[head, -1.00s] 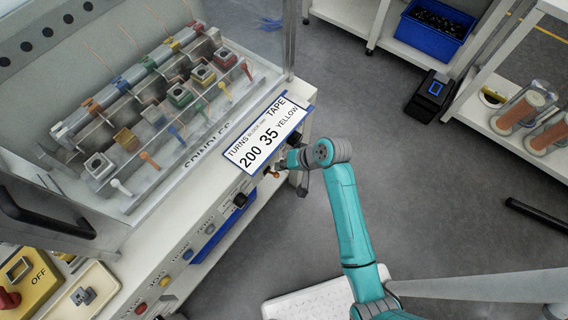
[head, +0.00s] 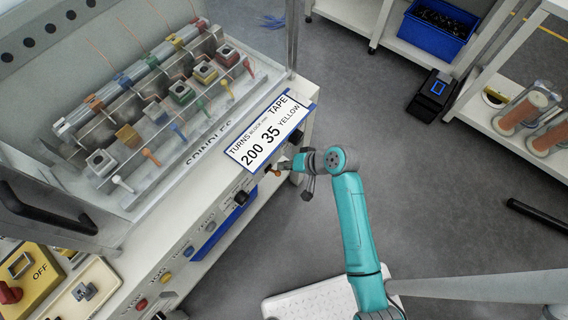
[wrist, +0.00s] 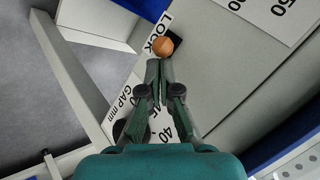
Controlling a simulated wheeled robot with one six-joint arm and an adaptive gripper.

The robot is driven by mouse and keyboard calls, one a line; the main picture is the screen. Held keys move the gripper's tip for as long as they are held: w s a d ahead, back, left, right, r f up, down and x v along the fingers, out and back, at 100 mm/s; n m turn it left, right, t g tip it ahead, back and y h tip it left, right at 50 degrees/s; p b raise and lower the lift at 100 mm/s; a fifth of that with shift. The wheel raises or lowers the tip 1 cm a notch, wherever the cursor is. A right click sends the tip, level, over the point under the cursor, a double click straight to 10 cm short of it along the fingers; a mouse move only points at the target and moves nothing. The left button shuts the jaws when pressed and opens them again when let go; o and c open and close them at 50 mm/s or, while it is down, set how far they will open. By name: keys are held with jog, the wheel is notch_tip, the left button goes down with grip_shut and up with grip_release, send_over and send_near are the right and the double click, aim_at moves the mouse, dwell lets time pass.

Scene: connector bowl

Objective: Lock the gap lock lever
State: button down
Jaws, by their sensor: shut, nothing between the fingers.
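The gap lock lever shows as an orange ball knob (wrist: 163,46) beside the word LOCK on the machine's front panel, in the wrist view. It is small in the head view (head: 276,172), below the sign. My gripper (wrist: 160,72) is shut and empty, with its fingertips just short of the ball in the wrist view. Whether they touch it I cannot tell. In the head view my gripper (head: 285,166) is at the panel, right beside the knob. The lever's shaft is not clearly visible.
A dark round GAP mm dial (wrist: 130,128) is partly hidden under my gripper. A white sign (head: 270,132) reading 200, 35, YELLOW lies above the panel. A black knob (head: 241,198) sits to the left on the front.

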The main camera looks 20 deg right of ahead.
jog(key=f+t+y, duration=0.1)
jog(key=t, duration=0.1)
jog(key=s+f+t+y, duration=0.1)
jog(key=f+t+y, duration=0.1)
jog(key=d+f+n+t+y, duration=0.1)
jog(key=t+y, duration=0.1)
jog(key=shift+s+f, duration=0.2)
jog(key=shift+d, duration=0.1)
dwell(0.4)
